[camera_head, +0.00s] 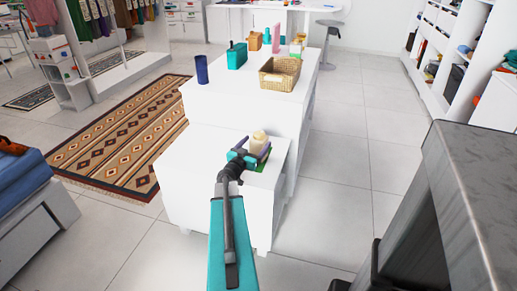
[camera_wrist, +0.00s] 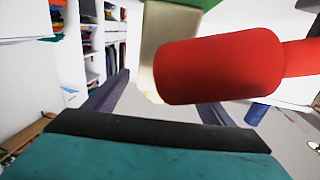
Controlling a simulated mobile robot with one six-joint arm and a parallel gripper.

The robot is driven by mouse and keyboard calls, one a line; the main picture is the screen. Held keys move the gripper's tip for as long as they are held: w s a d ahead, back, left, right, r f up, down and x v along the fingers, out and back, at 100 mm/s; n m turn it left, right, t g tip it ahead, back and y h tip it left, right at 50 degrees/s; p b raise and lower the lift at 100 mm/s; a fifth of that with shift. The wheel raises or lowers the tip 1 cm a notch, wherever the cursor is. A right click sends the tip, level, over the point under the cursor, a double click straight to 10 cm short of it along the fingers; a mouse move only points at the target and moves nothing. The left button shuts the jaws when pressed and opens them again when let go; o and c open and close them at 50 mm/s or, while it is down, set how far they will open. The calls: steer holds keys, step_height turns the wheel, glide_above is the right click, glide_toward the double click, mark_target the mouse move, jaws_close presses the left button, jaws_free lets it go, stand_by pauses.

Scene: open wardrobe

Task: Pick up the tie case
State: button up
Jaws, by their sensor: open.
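My gripper (camera_head: 252,150) is open over the low front block of the white island. A cream object (camera_head: 259,140) stands at the fingers, above a green item (camera_head: 262,167). In the wrist view, a red cylinder (camera_wrist: 220,67) lies across the picture close to the camera, in front of the cream object (camera_wrist: 153,45). The dark fingers (camera_wrist: 165,95) are spread apart; contact with either object cannot be told. I cannot tell which object is the tie case. The red cylinder is not clearly seen in the head view.
The higher island top (camera_head: 222,92) holds a dark blue cylinder (camera_head: 201,69), a teal box (camera_head: 237,56) and a wicker basket (camera_head: 279,73). A patterned rug (camera_head: 125,135) lies left. Shelves (camera_head: 440,65) stand right. The tiled floor right of the island is clear.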

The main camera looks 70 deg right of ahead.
steer(key=shift+s+d+p, duration=0.15)
steer(key=shift+d+p, duration=0.15)
steer(key=shift+d, duration=1.45)
steer(key=c, duration=1.3)
steer(key=shift+r, duration=0.1)
